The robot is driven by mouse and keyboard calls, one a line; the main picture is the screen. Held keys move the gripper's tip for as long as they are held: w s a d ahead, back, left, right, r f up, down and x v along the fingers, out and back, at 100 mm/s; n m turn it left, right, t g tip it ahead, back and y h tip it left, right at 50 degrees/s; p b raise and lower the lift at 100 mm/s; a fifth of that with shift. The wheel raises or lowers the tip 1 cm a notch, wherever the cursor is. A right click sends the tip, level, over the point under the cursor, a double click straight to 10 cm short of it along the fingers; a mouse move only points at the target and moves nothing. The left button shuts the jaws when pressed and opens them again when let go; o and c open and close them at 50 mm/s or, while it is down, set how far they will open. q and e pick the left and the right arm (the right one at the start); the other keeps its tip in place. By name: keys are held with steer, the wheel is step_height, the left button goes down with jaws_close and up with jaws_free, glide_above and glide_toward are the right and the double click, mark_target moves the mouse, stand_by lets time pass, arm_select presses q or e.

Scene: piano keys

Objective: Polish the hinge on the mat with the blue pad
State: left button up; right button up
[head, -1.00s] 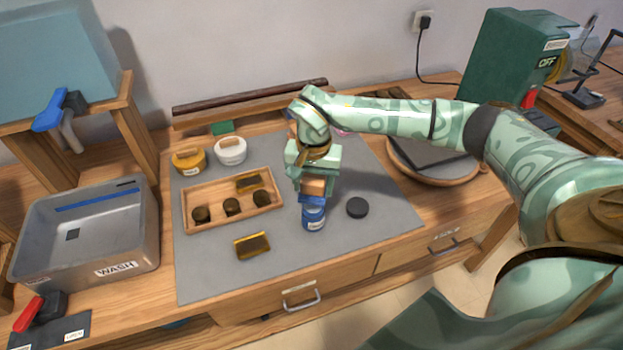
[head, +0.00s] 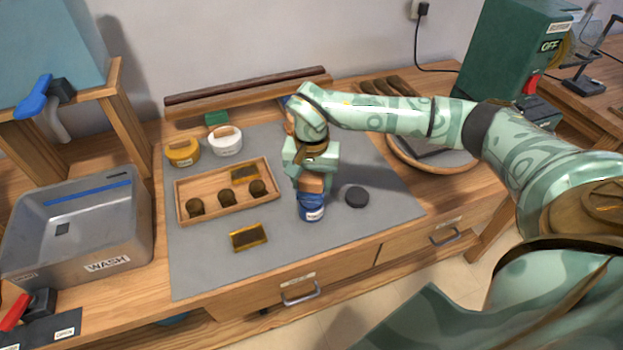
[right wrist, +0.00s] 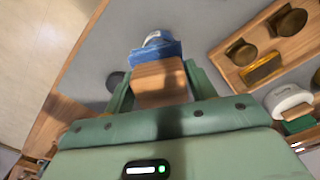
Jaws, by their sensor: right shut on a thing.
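The brass hinge (head: 248,237) lies on the grey mat (head: 205,270), at its front left. My right gripper (head: 312,178) is shut on the wooden handle of the blue pad (head: 313,198); the handle also shows in the right wrist view (right wrist: 160,84). In the right wrist view the pad (right wrist: 156,53) hides much of the jar. My left gripper is not in view.
A wooden tray (head: 182,205) holds a second brass piece and several dark knobs. Yellow (head: 183,153) and white (head: 225,141) pots stand behind it. A black disc (head: 357,197) lies right of the jar. A WASH basin (head: 90,235) stands left. The mat's front is mostly clear.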

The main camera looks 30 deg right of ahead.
mark_target(312, 176)
steer(key=shift+f, duration=0.5)
stand_by(0.3)
steer(key=shift+f, duration=0.1)
stand_by(1.4)
step_height(312, 176, up, 7)
steer(key=p, duration=0.6)
steer(key=shift+r+p, duration=0.2)
steer(key=shift+p, duration=0.1)
steer(key=shift+f, duration=0.15)
